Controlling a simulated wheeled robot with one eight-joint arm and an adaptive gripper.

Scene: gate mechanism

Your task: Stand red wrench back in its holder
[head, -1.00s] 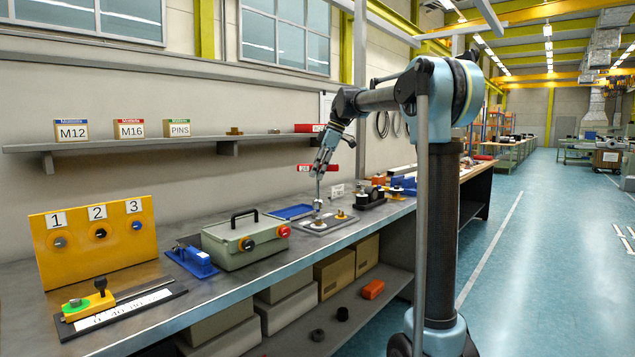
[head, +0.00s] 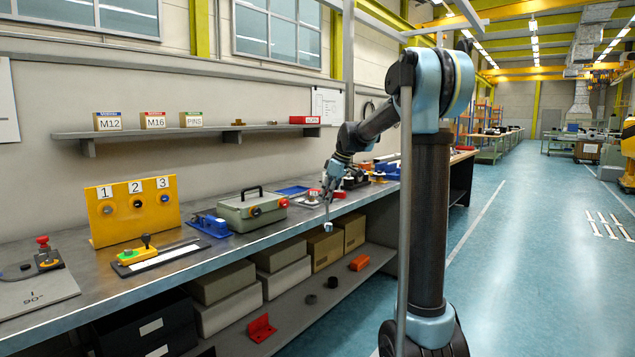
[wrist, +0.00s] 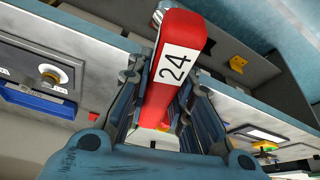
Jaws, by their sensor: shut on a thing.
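My gripper (head: 331,184) is shut on the red wrench, and hangs low by the front edge of the bench. In the wrist view the wrench's red handle (wrist: 172,75), with a white "24" label, lies between my two fingers (wrist: 158,100). Its silver end (wrist: 165,12) points away from my palm. In the head view a thin shaft runs down from my fingers to a pale silver end (head: 328,227), seen against the bench's front edge. I cannot tell for certain which fixture is the holder. A grey panel with a ring (wrist: 52,74) and a partly cut "24" shows in the wrist view.
The bench (head: 212,254) carries a yellow numbered panel (head: 126,222), a green-grey toolbox (head: 237,212), a blue fixture (head: 210,226) and a yellow slider (head: 138,254). Boxes and a red bracket (head: 262,328) sit on the lower shelf.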

